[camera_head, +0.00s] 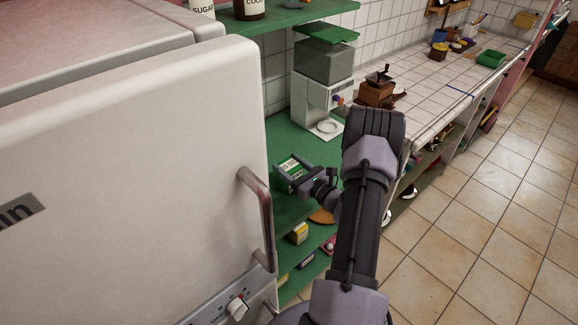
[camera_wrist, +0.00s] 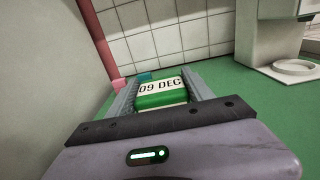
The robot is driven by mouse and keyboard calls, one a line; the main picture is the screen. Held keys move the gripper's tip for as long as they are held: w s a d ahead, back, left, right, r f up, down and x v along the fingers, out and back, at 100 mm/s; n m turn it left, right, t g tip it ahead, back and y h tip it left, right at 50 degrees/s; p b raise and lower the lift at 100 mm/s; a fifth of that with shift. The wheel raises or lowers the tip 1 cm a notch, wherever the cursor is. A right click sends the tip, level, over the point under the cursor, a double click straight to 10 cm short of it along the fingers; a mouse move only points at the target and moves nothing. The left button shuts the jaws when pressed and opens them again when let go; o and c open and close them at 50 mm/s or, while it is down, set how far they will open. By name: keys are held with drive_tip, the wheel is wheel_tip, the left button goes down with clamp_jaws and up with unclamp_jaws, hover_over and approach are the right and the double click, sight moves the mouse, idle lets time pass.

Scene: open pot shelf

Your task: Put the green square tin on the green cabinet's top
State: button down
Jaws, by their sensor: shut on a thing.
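The green square tin (camera_wrist: 160,93) has a pale label reading "09 DEC" in the wrist view. It also shows from above in the head view (camera_head: 293,170). My gripper (camera_wrist: 158,96) is shut on the tin, with one finger along each side of it. In the head view my gripper (camera_head: 294,174) is over the green cabinet's top (camera_head: 285,138), at its near part beside the fridge. I cannot tell whether the tin touches the top or hangs just above it. The tin's underside is hidden.
A white dispenser machine (camera_head: 322,98) stands on the green top behind the tin. The white fridge (camera_head: 130,160) with its handle (camera_head: 258,205) is close on the left. A wooden grinder (camera_head: 377,92) stands on the tiled counter. Shelves below hold a yellow box (camera_head: 299,232).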

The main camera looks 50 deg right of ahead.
drive_tip(key=shift+c, duration=2)
unclamp_jaws()
drive_tip(key=shift+f, duration=0.1)
drive_tip(key=shift+r+p, duration=0.25)
drive_tip(key=shift+p, duration=0.05)
drive_tip(key=s+a+p, duration=0.1)
drive_tip(key=s, duration=1.1)
drive_tip(key=shift+a, duration=0.2)
drive_tip(key=shift+f, duration=0.1)
